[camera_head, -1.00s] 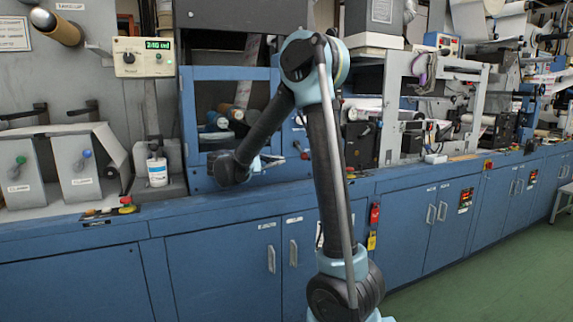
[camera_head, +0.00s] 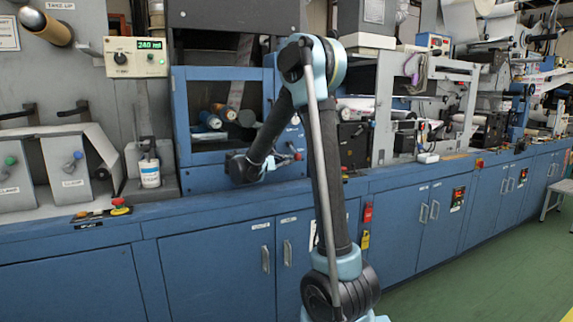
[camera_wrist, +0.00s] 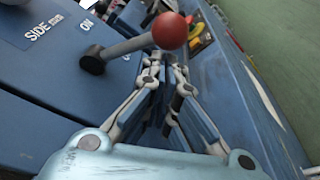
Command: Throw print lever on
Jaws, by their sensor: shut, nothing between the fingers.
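A lever with a red ball knob (camera_wrist: 170,31) and a grey shaft stands on the blue machine panel in the wrist view. Its dark pivot (camera_wrist: 92,61) is at the upper left, beside white lettering that reads "ON" and "SIDE", the rest unclear. My gripper (camera_wrist: 166,70) is shut and empty. Its fingertips lie just below the knob and shaft in the picture; I cannot tell whether they touch. In the head view the red knob (camera_head: 298,156) shows small, just right of my gripper (camera_head: 279,160).
The blue cabinet (camera_head: 215,260) runs along below the panel. A white bottle (camera_head: 150,173) and a red stop button (camera_head: 120,204) are on the left. The recessed bay with rollers (camera_head: 208,118) is above my gripper.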

